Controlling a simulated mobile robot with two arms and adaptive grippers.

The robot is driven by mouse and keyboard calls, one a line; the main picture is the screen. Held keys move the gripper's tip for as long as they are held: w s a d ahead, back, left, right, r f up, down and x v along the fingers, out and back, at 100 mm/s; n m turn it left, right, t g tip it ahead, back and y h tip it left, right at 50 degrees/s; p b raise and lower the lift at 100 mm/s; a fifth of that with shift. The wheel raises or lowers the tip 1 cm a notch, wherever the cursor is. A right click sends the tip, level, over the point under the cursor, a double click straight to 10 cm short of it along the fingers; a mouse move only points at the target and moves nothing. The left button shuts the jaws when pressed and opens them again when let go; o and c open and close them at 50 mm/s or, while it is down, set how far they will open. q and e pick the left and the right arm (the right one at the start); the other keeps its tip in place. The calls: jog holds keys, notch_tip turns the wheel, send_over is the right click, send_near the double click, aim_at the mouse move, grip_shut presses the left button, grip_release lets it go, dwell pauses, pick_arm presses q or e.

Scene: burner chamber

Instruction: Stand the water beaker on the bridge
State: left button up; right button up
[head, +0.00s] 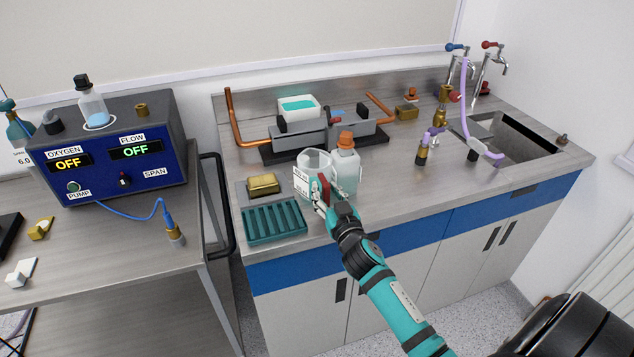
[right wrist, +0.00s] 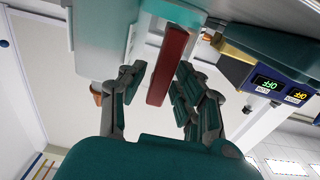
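A clear beaker (head: 316,160) with a white label and a red handle stands on the steel bench near its front edge. In the right wrist view the red handle (right wrist: 168,65) lies between my right gripper's fingers (right wrist: 158,82), with gaps visible on both sides. My right gripper (head: 322,196) is open around the handle. A grey raised block on a black base (head: 350,148), apparently the bridge, stands behind the beaker between copper pipes. A white tub of teal liquid (head: 298,113) stands at its left part. My left gripper is not in view.
An orange-capped bottle (head: 347,172) stands close to the beaker's right. A teal ribbed rack (head: 274,224) and a gold block (head: 263,185) are to its left. A sink (head: 515,140) and taps are at the right.

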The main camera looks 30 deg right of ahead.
aim_at(320, 169)
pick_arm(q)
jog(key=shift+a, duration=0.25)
pick_arm(e)
grip_shut()
jog(key=shift+r, duration=0.15)
jog(key=shift+r, duration=1.7)
pick_arm(q)
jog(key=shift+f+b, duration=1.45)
jog(key=shift+b, duration=0.05)
pick_arm(e)
jog(key=a+r+v, duration=0.1)
jog(key=v, duration=1.4)
jog(key=shift+a, duration=0.45)
jog(key=shift+s+r, duration=0.1)
jog(key=shift+s, duration=0.1)
